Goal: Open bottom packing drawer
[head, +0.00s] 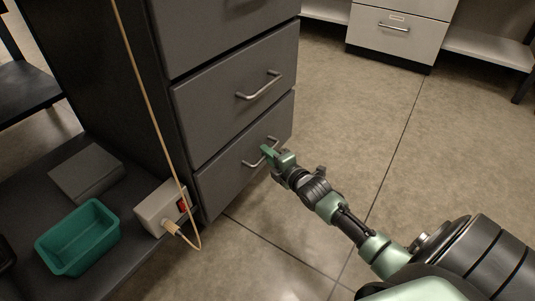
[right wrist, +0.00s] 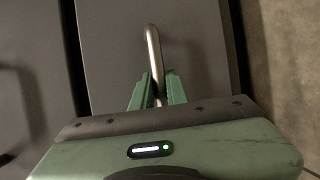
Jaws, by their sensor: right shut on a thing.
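The bottom packing drawer (head: 225,172) is the lowest grey front of the dark cabinet in the head view. Its front looks close to flush with the drawer above. Its metal bar handle (right wrist: 152,45) runs up from between the green fingers in the right wrist view. My right gripper (head: 268,153) is at the right part of this handle, and its fingers (right wrist: 158,92) are shut on the bar. The handle's left end (head: 250,163) shows free in the head view. My left gripper is not in view.
The middle drawer (head: 225,98) with its handle (head: 259,87) is above. Left of the cabinet are a green bin (head: 78,238), a grey box (head: 87,173) and a power box (head: 160,207) with a hanging cable. The floor (head: 330,130) to the right is clear.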

